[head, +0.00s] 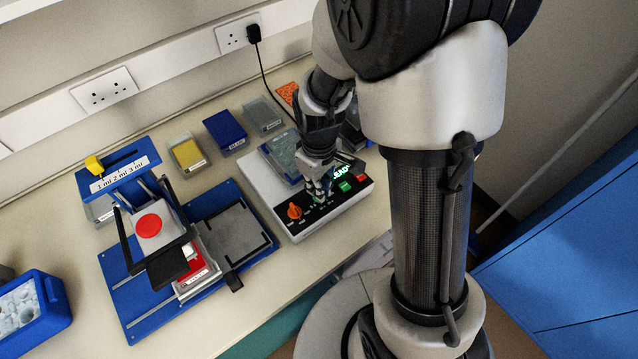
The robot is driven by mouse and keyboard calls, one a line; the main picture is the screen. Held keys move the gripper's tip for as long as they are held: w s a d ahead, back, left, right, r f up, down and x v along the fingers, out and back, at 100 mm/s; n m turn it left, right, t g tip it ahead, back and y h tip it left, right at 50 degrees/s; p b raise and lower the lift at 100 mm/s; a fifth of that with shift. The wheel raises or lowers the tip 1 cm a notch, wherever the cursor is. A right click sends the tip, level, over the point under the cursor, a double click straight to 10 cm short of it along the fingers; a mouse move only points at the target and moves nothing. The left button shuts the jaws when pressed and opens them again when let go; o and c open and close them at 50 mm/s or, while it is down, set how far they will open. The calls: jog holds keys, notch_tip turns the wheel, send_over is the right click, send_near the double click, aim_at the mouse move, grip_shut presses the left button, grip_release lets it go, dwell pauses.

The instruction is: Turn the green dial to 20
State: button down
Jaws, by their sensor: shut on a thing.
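The control box (318,219) is white with a black front panel and stands on the bench. An orange dial (294,211) is at the left end of the panel. My gripper (318,193) points down at the panel just right of the orange dial, with its fingers shut on the green dial. The fingers hide nearly all of the dial, so its pointer and setting cannot be read. A green button (345,186) and a red button (361,178) are further right. A lit green display is partly hidden behind my gripper.
A blue pipetting stand (133,293) with a red round button (148,226) is left of the box. Yellow (188,153), blue (224,130) and grey (263,116) boxes stand behind. A blue ice bucket (52,291) is at far left. Bench front is clear.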

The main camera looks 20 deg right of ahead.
jog(key=shift+n, duration=1.1)
jog(key=c, duration=1.7)
grip_release()
jog(key=shift+r, duration=0.1)
notch_tip(320, 180, up, 12)
jog(key=shift+f, duration=0.1)
